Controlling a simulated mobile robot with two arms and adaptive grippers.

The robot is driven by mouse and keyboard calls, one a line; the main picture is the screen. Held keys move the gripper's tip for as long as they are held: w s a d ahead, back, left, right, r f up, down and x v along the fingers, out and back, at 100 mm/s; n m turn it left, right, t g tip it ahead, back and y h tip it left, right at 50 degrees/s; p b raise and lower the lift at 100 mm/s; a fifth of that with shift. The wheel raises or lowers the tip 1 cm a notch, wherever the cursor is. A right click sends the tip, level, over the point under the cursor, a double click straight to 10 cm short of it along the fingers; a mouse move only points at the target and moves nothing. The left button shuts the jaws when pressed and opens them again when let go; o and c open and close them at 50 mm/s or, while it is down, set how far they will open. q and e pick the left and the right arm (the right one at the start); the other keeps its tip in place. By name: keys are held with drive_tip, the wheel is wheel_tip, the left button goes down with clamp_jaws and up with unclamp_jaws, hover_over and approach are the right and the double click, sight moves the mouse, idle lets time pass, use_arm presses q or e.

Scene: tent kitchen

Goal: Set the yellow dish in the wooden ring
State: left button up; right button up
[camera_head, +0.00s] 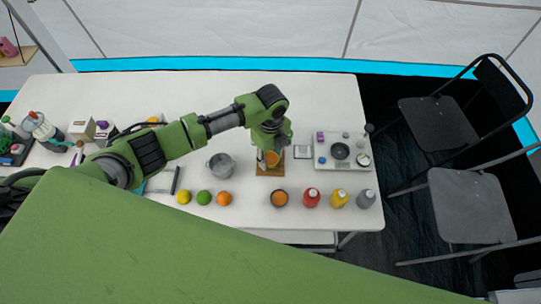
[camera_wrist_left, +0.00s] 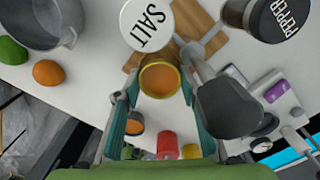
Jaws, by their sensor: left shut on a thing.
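The yellow dish (camera_wrist_left: 160,79) is a small round cup with an orange inside, between the two fingers of my left gripper (camera_wrist_left: 157,108). The fingers are shut on it. In the head view the dish (camera_head: 272,159) shows just below my left gripper (camera_head: 271,146), over a wooden board (camera_head: 270,171). The board also shows in the wrist view (camera_wrist_left: 205,45), partly hidden by the salt jar and my gripper. I cannot make out a wooden ring for certain. I cannot tell whether the dish touches the board. My right gripper is not in view.
A metal pot (camera_head: 221,166) and several fruits stand left of the board. A dark-rimmed round thing (camera_head: 280,199), a red bottle (camera_head: 311,198) and a yellow bottle (camera_head: 338,199) line the front. The salt (camera_wrist_left: 146,25) and pepper (camera_wrist_left: 272,18) jars stand close. A stove (camera_head: 342,151) is at right.

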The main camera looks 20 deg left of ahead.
use_arm(q)
drive_tip(key=shift+f+b, duration=0.35)
drive_tip(key=shift+f, duration=0.25)
drive_tip(key=shift+r, duration=0.2)
drive_tip(key=shift+r+p, duration=0.6)
drive_tip(key=shift+p, duration=0.3)
idle(0.5)
drive_tip(key=shift+f+b, duration=0.35)
drive_tip(key=shift+f, duration=0.45)
idle(0.3)
drive_tip(key=o, duration=0.5)
drive_tip(key=shift+o, duration=0.2)
drive_tip(key=shift+r, duration=0.1)
